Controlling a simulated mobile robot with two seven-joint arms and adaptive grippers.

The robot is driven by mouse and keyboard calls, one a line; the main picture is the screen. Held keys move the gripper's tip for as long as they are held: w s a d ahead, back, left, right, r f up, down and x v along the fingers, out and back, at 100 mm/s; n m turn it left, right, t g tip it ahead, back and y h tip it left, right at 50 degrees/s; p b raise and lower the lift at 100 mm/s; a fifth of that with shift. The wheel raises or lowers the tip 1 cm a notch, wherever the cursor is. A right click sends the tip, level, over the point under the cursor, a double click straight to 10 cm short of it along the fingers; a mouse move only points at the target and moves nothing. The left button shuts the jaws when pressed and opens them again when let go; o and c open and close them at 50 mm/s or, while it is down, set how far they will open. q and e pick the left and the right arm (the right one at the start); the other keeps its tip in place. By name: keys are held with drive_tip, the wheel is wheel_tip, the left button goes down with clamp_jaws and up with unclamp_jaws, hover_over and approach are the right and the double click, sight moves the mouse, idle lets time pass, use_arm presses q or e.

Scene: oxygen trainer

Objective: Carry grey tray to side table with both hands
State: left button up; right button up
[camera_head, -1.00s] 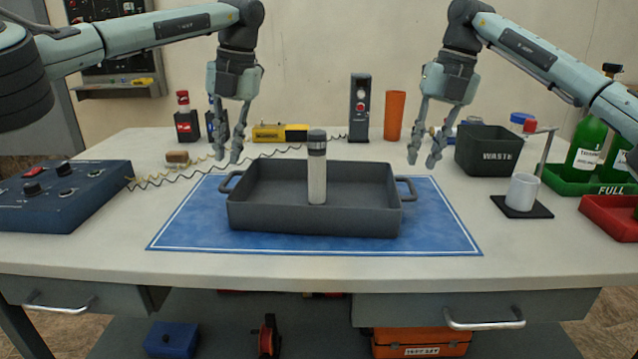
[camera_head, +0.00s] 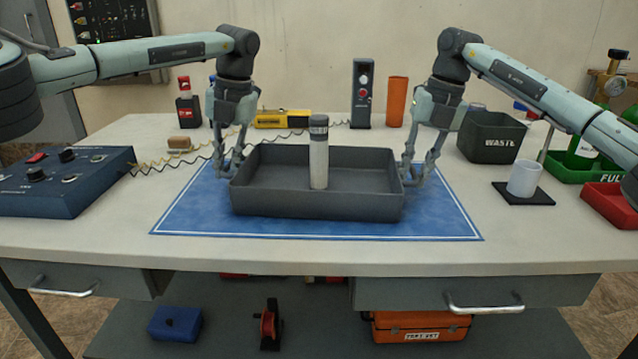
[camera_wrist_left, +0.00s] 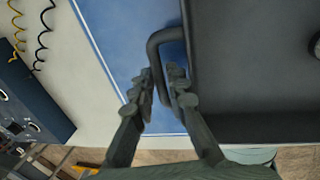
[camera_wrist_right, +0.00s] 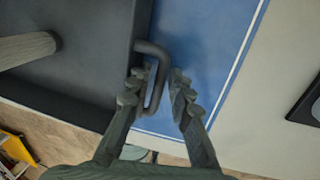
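The grey tray (camera_head: 290,206) rests on a blue mat on the table, with an upright pale cylinder with a dark cap (camera_head: 319,155) standing in it. My left gripper (camera_head: 226,170) is down at the tray's left end. In the left wrist view its fingers (camera_wrist_left: 160,85) are apart, one on each side of the left handle (camera_wrist_left: 154,45). My right gripper (camera_head: 416,175) is down at the right end. In the right wrist view its fingers (camera_wrist_right: 157,85) are apart around the right handle (camera_wrist_right: 160,62), with a gap on the outer side. Both handles are mostly hidden in the head view.
The blue mat (camera_head: 320,229) has bare room in front of the tray. A blue control box (camera_head: 62,182) stands left. A waste bin (camera_head: 490,138), a white cup (camera_head: 524,178) and red and green trays stand right. No separate side table shows.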

drive_tip(key=shift+f, duration=0.2)
clamp_jaws()
drive_tip(key=shift+r, duration=0.1)
idle(0.4)
